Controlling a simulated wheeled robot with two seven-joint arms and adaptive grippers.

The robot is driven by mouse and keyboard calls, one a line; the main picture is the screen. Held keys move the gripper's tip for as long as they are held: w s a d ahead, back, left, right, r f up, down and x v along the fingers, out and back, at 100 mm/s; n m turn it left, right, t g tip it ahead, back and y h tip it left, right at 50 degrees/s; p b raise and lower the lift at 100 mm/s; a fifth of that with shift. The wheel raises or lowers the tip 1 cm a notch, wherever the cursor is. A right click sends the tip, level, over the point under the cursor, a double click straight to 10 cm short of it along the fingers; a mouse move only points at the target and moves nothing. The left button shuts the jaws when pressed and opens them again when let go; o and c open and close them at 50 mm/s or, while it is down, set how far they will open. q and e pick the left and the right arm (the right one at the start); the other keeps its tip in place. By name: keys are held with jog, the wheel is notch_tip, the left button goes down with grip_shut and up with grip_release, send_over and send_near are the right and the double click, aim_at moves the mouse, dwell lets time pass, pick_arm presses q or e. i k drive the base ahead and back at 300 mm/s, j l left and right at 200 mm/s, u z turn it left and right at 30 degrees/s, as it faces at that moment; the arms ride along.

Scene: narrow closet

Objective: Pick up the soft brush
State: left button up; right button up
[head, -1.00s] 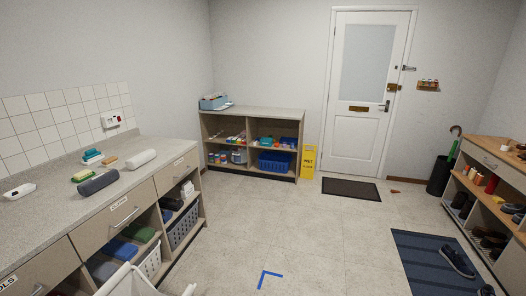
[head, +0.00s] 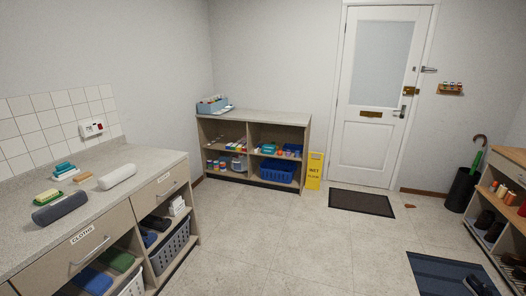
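I cannot make out a soft brush for certain in the head view; the small items are too small to tell. On the left counter (head: 120,162) lie a grey rolled cloth (head: 60,208), a white roll (head: 117,176), a green-and-yellow item (head: 47,196), a tan block (head: 82,180) and a teal item (head: 64,169) on a white base. The low shelf unit (head: 262,117) at the back holds several small coloured items and a blue basket (head: 277,171). Neither of my grippers is in view.
A yellow wet-floor sign (head: 315,170) stands beside the shelf unit. A dark doormat (head: 361,202) lies before the white door (head: 373,95). A shoe rack (head: 510,165) and blue mat (head: 450,274) with shoes are at the right. The middle floor (head: 290,235) is clear.

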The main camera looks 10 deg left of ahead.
aim_at(78, 180)
jog(key=i+u, duration=0.1)
jog(key=i, duration=0.7)
jog(key=i+l+u, duration=0.1)
jog(key=i+u, duration=0.2)
jog(key=i+l+u, duration=0.3)
jog(key=i, duration=0.2)
jog(key=i+l+u, duration=0.25)
jog(key=u, duration=0.15)
jog(key=i+l+u, duration=0.7)
jog(key=l+u, duration=0.15)
jog(key=i+l+u, duration=0.15)
jog(key=l+u, duration=0.3)
jog(key=l, duration=0.2)
